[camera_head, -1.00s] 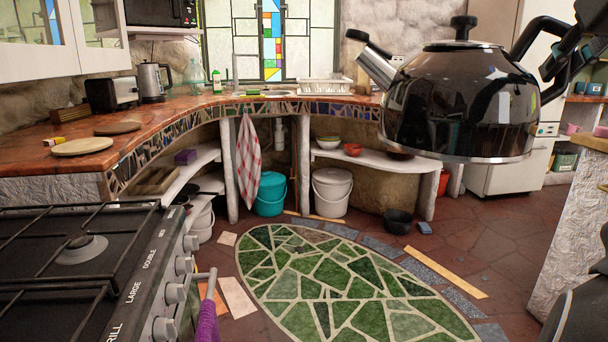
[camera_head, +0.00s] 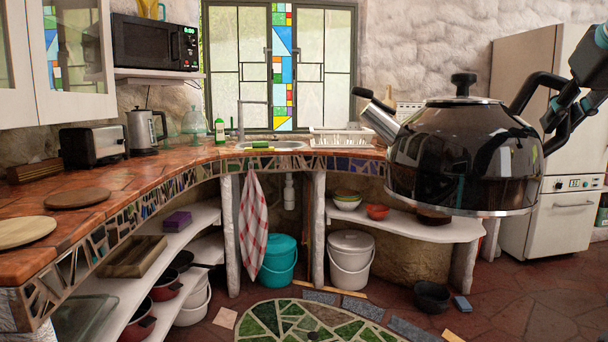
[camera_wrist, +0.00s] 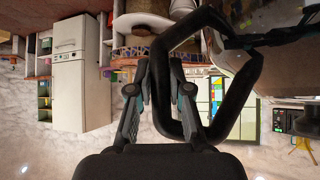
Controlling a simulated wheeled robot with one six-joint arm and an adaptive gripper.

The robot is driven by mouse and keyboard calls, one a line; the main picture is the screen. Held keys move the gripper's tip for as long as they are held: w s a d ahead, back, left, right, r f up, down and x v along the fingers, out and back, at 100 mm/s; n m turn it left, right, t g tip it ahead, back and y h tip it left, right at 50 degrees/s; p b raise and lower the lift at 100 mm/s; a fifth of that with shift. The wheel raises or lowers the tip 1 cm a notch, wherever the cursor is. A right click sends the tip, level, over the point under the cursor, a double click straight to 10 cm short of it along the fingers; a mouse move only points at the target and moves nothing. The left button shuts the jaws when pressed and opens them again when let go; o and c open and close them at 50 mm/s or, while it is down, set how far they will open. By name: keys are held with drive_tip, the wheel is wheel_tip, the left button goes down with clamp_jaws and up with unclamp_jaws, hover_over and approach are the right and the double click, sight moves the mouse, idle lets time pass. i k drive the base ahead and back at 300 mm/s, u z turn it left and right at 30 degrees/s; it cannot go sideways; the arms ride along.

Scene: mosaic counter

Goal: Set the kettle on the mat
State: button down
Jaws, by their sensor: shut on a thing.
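A dark, shiny kettle (camera_head: 462,160) with a steel spout and black lid knob hangs upright in the air at the right of the head view. My gripper (camera_head: 553,112) is shut on its black handle at the right side. In the wrist view the handle loop (camera_wrist: 250,75) is by the fingers (camera_wrist: 158,85), and part of the kettle body (camera_wrist: 280,65) shows at the upper right. Two flat round mats lie on the left of the counter: a brown one (camera_head: 78,198) and a paler one (camera_head: 25,232), cut by the picture edge. Both are bare.
The curved tiled counter (camera_head: 185,165) carries a toaster (camera_head: 93,146), an electric kettle (camera_head: 146,131), a green bottle (camera_head: 220,131) and a dish rack (camera_head: 343,136). A microwave (camera_head: 155,43) sits above. Counter space right of the brown mat is clear. The floor has a green mosaic (camera_head: 300,322).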

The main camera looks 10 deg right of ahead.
sight(78, 195)
drive_tip(key=i, duration=2.8)
drive_tip(key=u, duration=3.45)
drive_tip(key=i, duration=0.5)
